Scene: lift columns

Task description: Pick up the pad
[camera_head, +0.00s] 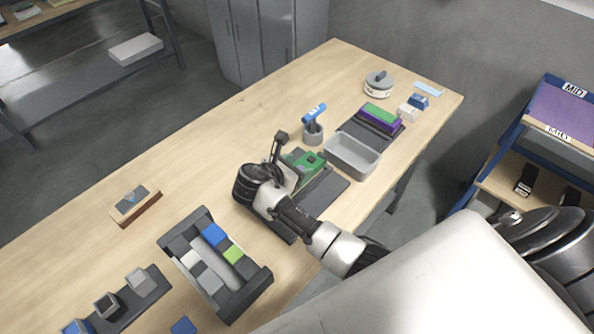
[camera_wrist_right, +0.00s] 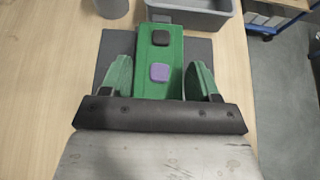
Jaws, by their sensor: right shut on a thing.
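A green box-shaped pad (camera_wrist_right: 160,92) with a black button and a purple button on top lies between the fingers of my right gripper (camera_wrist_right: 162,64) in the right wrist view. My left gripper is not in view.
A grey open bin (camera_head: 352,156) is just beyond the mat, with a grey holder (camera_head: 313,134) carrying a blue-topped tool beside it. A dark tray of coloured blocks (camera_head: 252,276) is nearer.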

